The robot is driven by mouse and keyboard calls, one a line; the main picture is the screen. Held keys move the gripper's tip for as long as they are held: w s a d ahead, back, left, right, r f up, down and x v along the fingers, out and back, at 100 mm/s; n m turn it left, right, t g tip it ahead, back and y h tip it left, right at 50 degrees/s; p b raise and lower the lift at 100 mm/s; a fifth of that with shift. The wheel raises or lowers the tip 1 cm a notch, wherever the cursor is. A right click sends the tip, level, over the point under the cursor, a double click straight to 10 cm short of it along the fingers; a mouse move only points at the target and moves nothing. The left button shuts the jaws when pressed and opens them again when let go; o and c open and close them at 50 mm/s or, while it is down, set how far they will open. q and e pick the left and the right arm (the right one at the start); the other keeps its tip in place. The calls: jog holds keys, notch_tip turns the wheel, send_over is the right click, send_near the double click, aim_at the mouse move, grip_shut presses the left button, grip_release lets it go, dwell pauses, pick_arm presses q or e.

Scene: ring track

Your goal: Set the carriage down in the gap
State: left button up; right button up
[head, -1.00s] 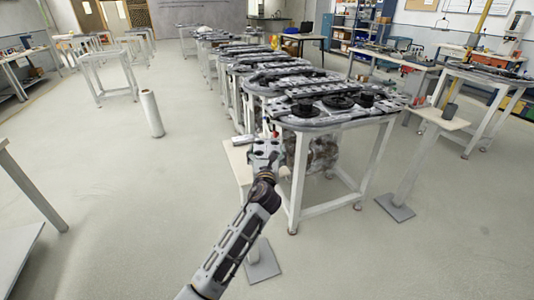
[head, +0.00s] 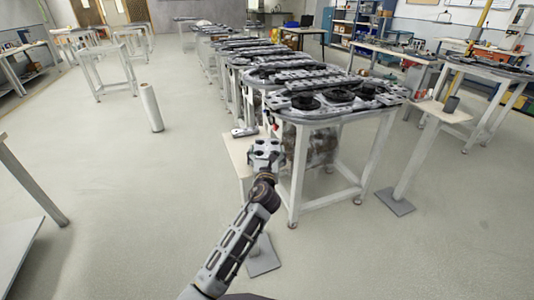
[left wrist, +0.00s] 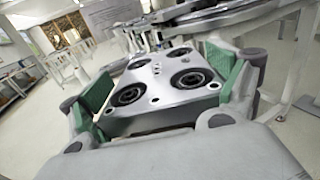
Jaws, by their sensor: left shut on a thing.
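My left gripper (head: 266,158) is shut on the carriage (head: 265,147), a light grey plate with dark round wheels, and holds it beside the near left end of the ring track. In the left wrist view the carriage (left wrist: 163,82) lies between the two green finger pads, with several black rollers facing the camera. The ring track (head: 330,112) lies on a white-legged table and carries dark round discs and grey carriages. The carriage is apart from the track in the head view. I cannot make out the gap in the track. My right gripper is not in view.
A small pale side table (head: 236,150) with a grey item (head: 244,131) stands left of the track table. Another pale stand (head: 440,112) holding a dark cup (head: 451,104) is at the right. A white roll (head: 151,108) stands on the open floor at left.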

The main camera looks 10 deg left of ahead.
pick_arm(q)
jog(key=shift+r, duration=0.15)
jog(key=o, duration=1.7)
jog(key=shift+f, duration=0.2)
jog(key=shift+s+r, duration=0.1)
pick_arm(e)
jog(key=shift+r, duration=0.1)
pick_arm(q)
jog(key=shift+s+d, duration=0.15)
jog(key=shift+s, duration=0.6)
jog(key=s+d+p, duration=0.1)
jog(key=s+d, duration=0.1)
jog(key=s, duration=0.8)
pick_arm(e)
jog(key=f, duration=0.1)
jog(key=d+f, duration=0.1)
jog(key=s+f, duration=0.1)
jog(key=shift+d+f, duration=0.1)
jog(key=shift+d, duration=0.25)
pick_arm(q)
jog(key=shift+s, duration=0.1)
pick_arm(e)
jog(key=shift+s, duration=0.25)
